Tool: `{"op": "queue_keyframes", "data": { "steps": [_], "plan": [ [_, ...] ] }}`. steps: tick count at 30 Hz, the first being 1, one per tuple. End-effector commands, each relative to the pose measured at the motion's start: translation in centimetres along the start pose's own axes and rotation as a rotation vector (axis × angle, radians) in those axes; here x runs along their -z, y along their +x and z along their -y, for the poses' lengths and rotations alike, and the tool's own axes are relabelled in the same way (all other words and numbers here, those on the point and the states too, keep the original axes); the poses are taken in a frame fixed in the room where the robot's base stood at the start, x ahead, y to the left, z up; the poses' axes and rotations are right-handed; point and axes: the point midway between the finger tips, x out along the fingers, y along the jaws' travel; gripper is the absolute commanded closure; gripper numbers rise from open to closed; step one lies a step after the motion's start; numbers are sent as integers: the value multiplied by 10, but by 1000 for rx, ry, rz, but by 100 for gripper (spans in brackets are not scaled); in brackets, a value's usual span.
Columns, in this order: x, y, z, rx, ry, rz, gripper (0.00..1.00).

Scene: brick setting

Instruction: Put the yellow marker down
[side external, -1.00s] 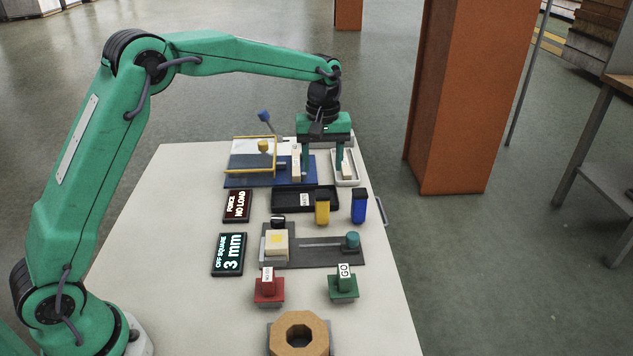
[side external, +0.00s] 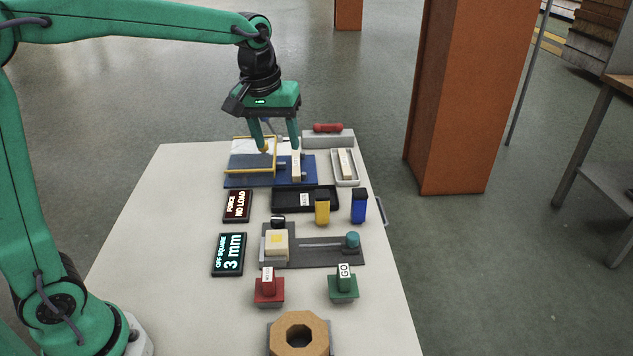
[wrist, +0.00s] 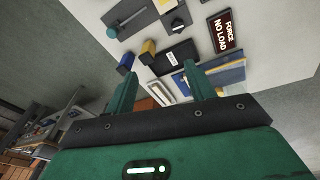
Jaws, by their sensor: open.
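The yellow marker (side external: 322,209) is a short yellow block with a dark top. It stands upright on the table in front of the black tray (side external: 292,203), and it also shows in the wrist view (wrist: 148,50). My gripper (side external: 276,148) is open and empty, with its fingers over the blue board (side external: 236,181) at the back of the table. The marker is nearer the front, apart from the fingers. The gripper fingers also show in the wrist view (wrist: 158,85).
A blue marker (side external: 359,208) stands right of the yellow one. A framed panel (side external: 251,140) rises from the blue board. A white tray (side external: 356,178) holds a pale block. Red (side external: 269,293) and green (side external: 343,292) labelled pieces and an octagonal ring (side external: 276,336) are at the front.

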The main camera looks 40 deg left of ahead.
Motion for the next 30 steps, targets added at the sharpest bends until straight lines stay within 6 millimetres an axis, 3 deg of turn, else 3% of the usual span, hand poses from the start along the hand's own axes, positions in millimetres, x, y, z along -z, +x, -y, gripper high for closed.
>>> {"op": "queue_keyframes", "data": {
  "steps": [6, 13, 24, 30],
  "plan": [
    [-37, -27, 27, -30, 106, -63, 46],
    [-78, -42, 55, -52, 218, -131, 46],
    [-143, -41, 96, -68, 396, -244, 46],
    [-165, -33, 110, -68, 464, -287, 46]
  ]
}}
